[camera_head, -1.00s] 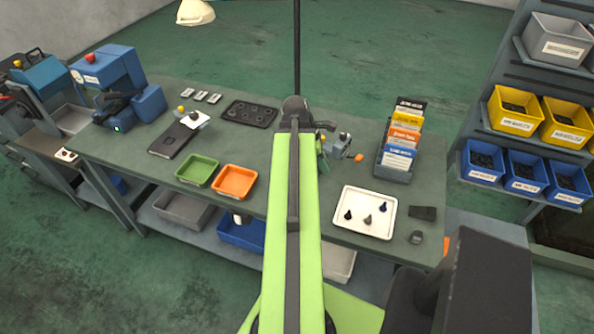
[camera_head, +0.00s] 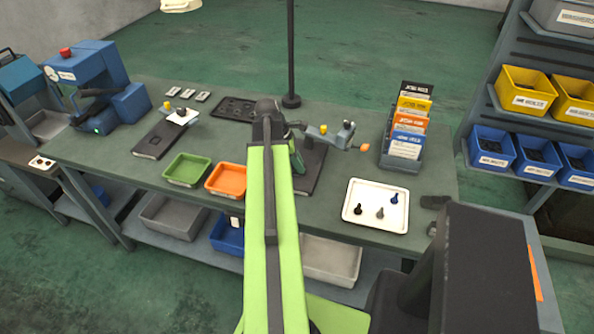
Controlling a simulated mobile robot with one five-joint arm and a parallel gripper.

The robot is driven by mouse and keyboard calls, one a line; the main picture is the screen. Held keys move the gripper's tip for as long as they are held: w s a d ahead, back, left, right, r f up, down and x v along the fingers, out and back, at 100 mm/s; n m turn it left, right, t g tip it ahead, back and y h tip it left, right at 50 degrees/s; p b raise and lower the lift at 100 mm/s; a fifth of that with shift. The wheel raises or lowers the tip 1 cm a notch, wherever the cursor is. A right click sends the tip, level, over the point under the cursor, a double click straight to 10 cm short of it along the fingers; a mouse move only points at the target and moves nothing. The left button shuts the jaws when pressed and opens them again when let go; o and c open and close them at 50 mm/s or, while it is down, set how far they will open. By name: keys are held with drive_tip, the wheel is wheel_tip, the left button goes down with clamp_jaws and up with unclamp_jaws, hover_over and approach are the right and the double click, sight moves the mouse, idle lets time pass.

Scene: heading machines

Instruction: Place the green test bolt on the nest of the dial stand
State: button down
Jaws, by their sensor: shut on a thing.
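My gripper's fingers are hidden behind the arm. The white tray (camera_head: 356,222) at the right holds a black bolt (camera_head: 358,209), a grey bolt (camera_head: 380,213) and a blue bolt (camera_head: 394,198).
A card rack (camera_head: 402,150) stands right of the fixture. Green (camera_head: 187,184) and orange (camera_head: 226,194) trays lie left of my arm. A black base with a white plate (camera_head: 154,139), a dark tray (camera_head: 222,106) and a lamp pole (camera_head: 291,60) are farther back.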

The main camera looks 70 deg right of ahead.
drive_tip(key=shift+w+a, duration=0.1)
drive_tip(key=shift+w, duration=0.05)
drive_tip(key=shift+f, duration=0.3)
drive_tip(key=c, duration=1.2)
unclamp_jaws()
drive_tip(key=shift+r, duration=0.1)
drive_tip(key=shift+c, duration=0.2)
drive_tip(key=p+v, duration=1.1)
drive_tip(key=v, duration=0.1)
drive_tip(key=shift+r+p, duration=0.15)
drive_tip(key=shift+p, duration=0.15)
